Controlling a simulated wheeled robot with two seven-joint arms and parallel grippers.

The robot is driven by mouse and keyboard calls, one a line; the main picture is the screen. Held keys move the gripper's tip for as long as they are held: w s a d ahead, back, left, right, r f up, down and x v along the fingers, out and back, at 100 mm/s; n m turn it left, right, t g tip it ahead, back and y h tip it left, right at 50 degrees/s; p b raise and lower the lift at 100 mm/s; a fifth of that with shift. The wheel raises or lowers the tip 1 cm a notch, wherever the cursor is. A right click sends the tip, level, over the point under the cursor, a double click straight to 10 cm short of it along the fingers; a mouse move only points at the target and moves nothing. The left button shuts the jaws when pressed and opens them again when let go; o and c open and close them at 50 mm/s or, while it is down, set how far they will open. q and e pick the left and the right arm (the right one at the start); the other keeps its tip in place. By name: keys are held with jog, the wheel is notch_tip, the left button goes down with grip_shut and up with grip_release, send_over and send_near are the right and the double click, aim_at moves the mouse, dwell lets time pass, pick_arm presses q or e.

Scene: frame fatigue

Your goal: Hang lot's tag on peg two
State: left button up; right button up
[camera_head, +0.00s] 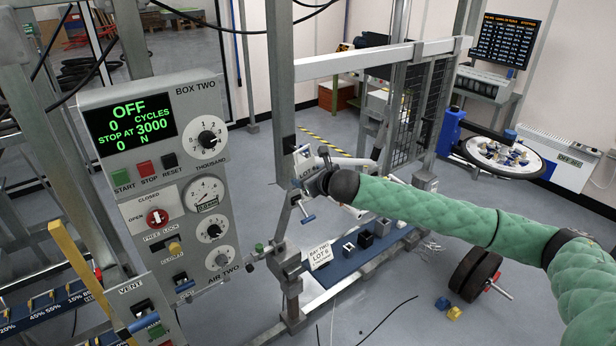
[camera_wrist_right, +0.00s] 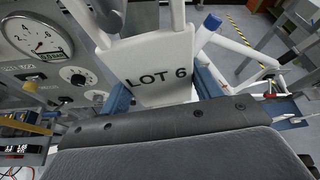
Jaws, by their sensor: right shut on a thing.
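A white tag marked LOT 6 (camera_wrist_right: 158,72) is between the blue fingertips of my right gripper (camera_wrist_right: 163,88) in the right wrist view. In the head view the tag (camera_head: 306,169) shows small at the end of my green-sleeved right arm, beside the grey upright post (camera_head: 281,70). My right gripper (camera_head: 314,180) is shut on the tag, which is in the air. A dark fitting (camera_head: 289,145) is on the post just above the tag. I cannot make out a peg marked two. My left gripper is not in view.
The BOX TWO control panel (camera_head: 160,125) stands to the left, its display reading OFF. A blue tray (camera_head: 345,262) with a BAY TWO LOT 6 card (camera_head: 320,257) and dark blocks is below my right arm. Black wheels (camera_head: 474,272) lie on the floor at the right.

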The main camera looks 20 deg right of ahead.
jog(key=o, duration=0.8)
jog(key=shift+o, duration=0.2)
